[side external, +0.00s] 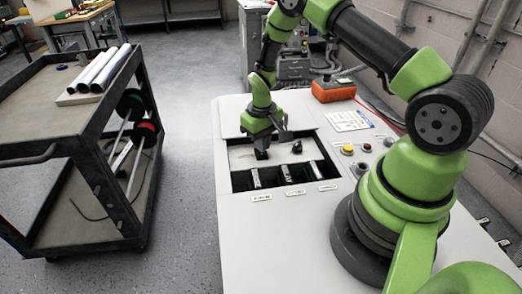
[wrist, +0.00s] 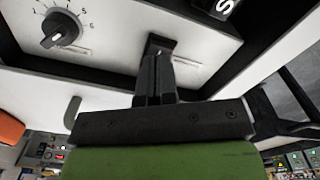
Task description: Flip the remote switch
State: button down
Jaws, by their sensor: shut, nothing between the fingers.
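My gripper (side external: 262,153) is shut and empty, pointing down over the recessed panel (side external: 240,157) in the light bench top. In the wrist view its closed fingers (wrist: 157,65) reach a small black part (wrist: 160,42) on the white panel, which looks like the switch. The fingertips overlap it, and I cannot tell whether they touch it. Its setting is unclear. A black rotary knob (wrist: 60,30) with numbers around it sits to the left; it also shows in the side view (side external: 297,147), right of my gripper.
Open slots with metal-topped parts (side external: 286,174) lie in front of the panel. An orange box (side external: 333,90) stands at the back. A cart (side external: 75,130) stands left, across open floor.

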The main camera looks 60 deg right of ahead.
jog(key=shift+f, duration=0.95)
dwell(0.3)
jog(key=shift+r, duration=3.55)
notch_tip(320, 180, up, 11)
jog(key=t, duration=0.2)
send_over(262, 154)
jog(key=a, duration=0.3)
jog(key=s+a+r+t, duration=0.2)
jog(key=s+a+r, duration=0.25)
jog(key=r, duration=0.45)
jog(key=s+a+r+t+y, duration=0.1)
jog(key=s+a+r, duration=0.1)
jog(key=s, duration=0.5)
jog(key=s+a+r+m+t+y, duration=0.1)
jog(key=s+a+r+t, duration=0.1)
jog(key=s, duration=0.4)
notch_tip(262, 154, up, 2)
jog(key=shift+s+a+r, duration=0.15)
jog(key=shift+s+a, duration=0.2)
jog(key=shift+a, duration=0.2)
